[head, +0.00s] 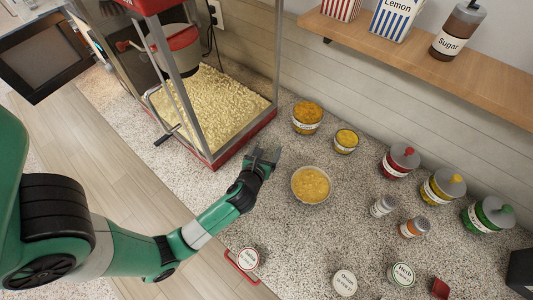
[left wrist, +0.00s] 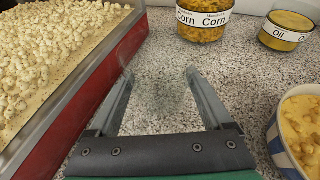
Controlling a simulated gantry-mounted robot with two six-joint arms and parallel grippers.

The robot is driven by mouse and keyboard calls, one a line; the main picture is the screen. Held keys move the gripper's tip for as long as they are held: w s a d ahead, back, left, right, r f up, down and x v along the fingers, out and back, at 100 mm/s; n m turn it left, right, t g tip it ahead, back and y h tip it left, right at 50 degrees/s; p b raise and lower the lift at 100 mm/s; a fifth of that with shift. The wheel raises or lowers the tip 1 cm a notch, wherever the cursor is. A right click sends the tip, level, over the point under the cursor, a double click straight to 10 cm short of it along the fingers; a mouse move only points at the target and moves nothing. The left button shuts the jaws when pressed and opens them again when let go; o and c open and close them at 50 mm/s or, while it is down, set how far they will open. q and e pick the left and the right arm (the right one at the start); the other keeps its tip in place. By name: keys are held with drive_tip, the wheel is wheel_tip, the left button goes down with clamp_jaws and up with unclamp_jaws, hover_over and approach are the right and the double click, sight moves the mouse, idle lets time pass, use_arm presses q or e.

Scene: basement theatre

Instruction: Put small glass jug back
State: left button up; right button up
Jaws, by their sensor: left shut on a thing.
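My left gripper (head: 266,157) is low over the speckled counter, beside the red base of the popcorn machine. In the left wrist view its two fingers (left wrist: 160,100) stand apart with a faint, see-through shape between them. That shape is the small glass jug (left wrist: 160,92), clear and hard to make out against the counter, and the fingers are shut on it. I cannot tell whether it touches the counter. In the head view the jug cannot be made out. My right gripper is not in view.
The popcorn machine (head: 262,122) stands left of the gripper. A corn jar (head: 307,117), an oil jar (head: 346,141) and a filled bowl (head: 311,185) are close on the right. Several bottles, including a red one (head: 399,161), stand farther right. A wooden shelf (head: 410,60) overhangs the back.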

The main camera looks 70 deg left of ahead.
use_arm(q)
drive_tip(key=shift+f, duration=1)
drive_tip(key=shift+f, duration=0.1)
drive_tip(key=o, duration=1.5)
drive_tip(key=shift+s+d+r, duration=0.2)
drive_tip(key=shift+d, duration=0.05)
drive_tip(key=v, duration=1)
drive_tip(key=shift+d+r, duration=0.1)
drive_tip(key=shift+d, duration=0.1)
drive_tip(key=shift+s+d+r, duration=0.25)
drive_tip(key=shift+s+d, duration=0.05)
drive_tip(key=shift+s, duration=0.15)
